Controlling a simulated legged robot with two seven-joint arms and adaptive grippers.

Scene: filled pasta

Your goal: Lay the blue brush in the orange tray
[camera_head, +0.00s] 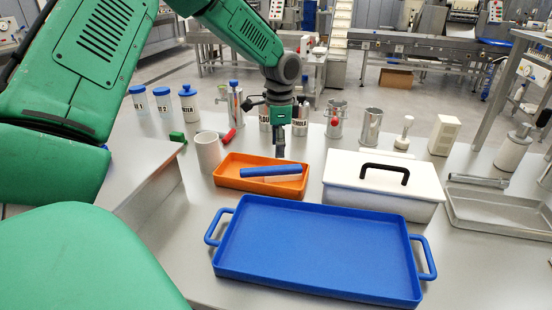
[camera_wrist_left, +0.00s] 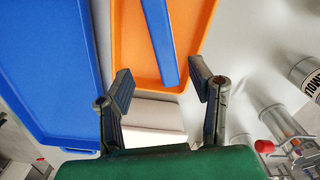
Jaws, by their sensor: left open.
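The blue brush (camera_head: 270,171) lies in the orange tray (camera_head: 230,183), with a pale strip showing along its lower side. Its blue bar also shows in the left wrist view (camera_wrist_left: 160,42), lengthwise inside the tray (camera_wrist_left: 130,45), one end out of frame. My left gripper (camera_head: 280,152) is above the tray, just behind the brush as the head view shows it. In the left wrist view its two fingers (camera_wrist_left: 161,82) stand wide apart with nothing between them, clear of the brush. My right gripper does not show.
A large blue tray (camera_head: 315,245) with handles fills the front. A white box (camera_head: 380,185) with a black handle stands right of the orange tray. A pale cup (camera_head: 208,152) stands to its left. Metal canisters (camera_head: 371,127) and several blue-lidded jars line the back.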

